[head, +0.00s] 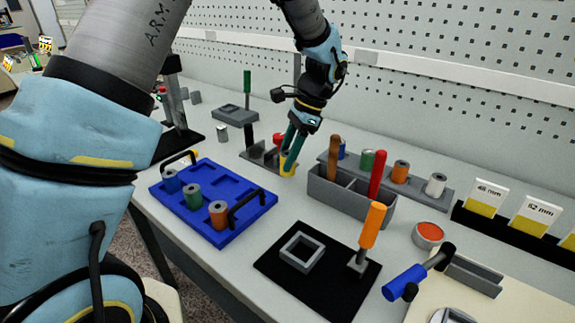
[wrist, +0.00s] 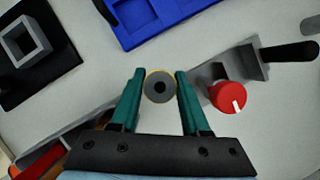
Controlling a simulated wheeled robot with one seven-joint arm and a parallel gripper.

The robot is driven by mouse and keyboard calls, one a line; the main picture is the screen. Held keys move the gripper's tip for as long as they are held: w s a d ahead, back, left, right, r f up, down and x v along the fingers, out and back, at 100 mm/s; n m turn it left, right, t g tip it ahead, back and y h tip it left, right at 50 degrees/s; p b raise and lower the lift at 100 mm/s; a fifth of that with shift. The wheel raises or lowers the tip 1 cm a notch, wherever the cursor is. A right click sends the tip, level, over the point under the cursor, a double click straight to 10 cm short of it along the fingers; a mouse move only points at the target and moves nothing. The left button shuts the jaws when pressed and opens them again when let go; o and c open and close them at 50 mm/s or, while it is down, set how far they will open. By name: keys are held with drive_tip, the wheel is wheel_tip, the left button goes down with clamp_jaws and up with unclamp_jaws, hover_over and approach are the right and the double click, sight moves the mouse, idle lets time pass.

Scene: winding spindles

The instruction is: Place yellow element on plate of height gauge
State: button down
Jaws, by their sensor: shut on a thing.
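The yellow element (wrist: 148,76) is between my fingers in the wrist view. Its grey round end with a dark hole faces the camera, and a yellow rim shows around it. In the head view, my gripper (head: 291,152) points down with the yellow element (head: 287,166) at its fingertips, low over the table. I cannot tell whether it touches the table. My gripper (wrist: 160,88) is shut on it. An upright grey column on a black base plate (head: 180,143), which looks like the height gauge, stands at the back left, apart from my gripper.
A grey fixture with a red knob (wrist: 229,97) is close beside my gripper. A blue tray (head: 237,229) holding several spindles lies in front. A grey bin (head: 340,200) with handles in it stands to the right. A green-handled tool (head: 247,88) stands at the back.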

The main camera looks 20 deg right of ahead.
drive_tip(key=shift+f+p, duration=0.35)
drive_tip(key=shift+f, duration=1.3)
drive_tip(key=shift+f, duration=0.15)
drive_tip(key=shift+c, duration=1.9)
unclamp_jaws()
drive_tip(key=b+v, duration=0.3)
drive_tip(key=v, duration=0.9)
